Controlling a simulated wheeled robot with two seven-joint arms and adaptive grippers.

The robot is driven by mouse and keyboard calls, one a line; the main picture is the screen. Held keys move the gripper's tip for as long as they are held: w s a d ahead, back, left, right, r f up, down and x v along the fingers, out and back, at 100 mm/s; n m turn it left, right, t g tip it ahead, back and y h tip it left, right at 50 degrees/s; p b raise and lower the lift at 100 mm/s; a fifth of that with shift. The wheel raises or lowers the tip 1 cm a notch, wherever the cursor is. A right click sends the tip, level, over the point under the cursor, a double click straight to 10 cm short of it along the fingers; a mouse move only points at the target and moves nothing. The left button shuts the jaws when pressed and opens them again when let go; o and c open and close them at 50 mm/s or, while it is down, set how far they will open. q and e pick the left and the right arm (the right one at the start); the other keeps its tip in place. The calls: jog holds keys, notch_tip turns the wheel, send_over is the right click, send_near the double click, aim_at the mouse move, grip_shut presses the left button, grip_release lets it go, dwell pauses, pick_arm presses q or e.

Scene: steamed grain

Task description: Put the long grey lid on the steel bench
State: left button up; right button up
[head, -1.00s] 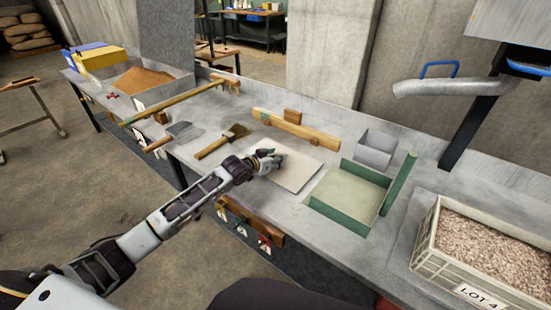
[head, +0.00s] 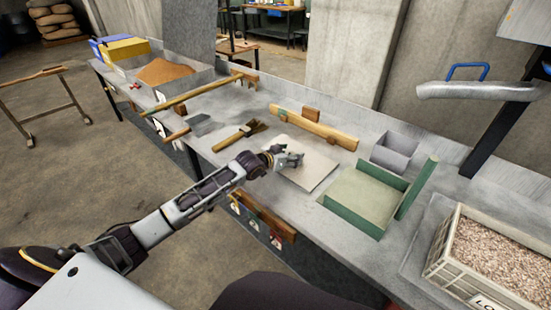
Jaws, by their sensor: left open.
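A long grey lid-like piece (head: 478,91) with rounded ends and a blue loop handle shows at the upper right, above the bench and in front of a dark slanted post. I cannot tell what supports it. The steel bench (head: 345,228) runs diagonally from the upper left to the lower right. My left gripper (head: 291,160) is open and empty over a pale flat board on the bench, well to the left of the grey piece. I cannot tell whether it touches the board. My right gripper is not in view.
A green-walled tray (head: 350,218), a small grey box (head: 395,150) and a grain crate (head: 430,262) stand right of the pale board (head: 318,178). A brush (head: 232,140), wooden bars (head: 315,127) and a long pole (head: 205,93) lie left and behind. Bare bench shows around the green tray.

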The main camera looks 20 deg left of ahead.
pick_arm(q)
jog(key=shift+v, duration=1.2)
jog(key=shift+s+a+r+p, duration=0.25)
jog(key=shift+s+p, duration=0.1)
jog(key=shift+s, duration=0.25)
jog(key=shift+p+v, duration=0.35)
jog(key=shift+v, duration=3.15)
jog(key=shift+s+r+p, duration=0.15)
jog(key=shift+p, duration=0.15)
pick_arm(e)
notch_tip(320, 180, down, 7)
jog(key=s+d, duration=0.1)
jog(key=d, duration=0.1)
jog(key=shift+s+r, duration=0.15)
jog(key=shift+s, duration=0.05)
pick_arm(q)
jog(key=shift+a, duration=0.1)
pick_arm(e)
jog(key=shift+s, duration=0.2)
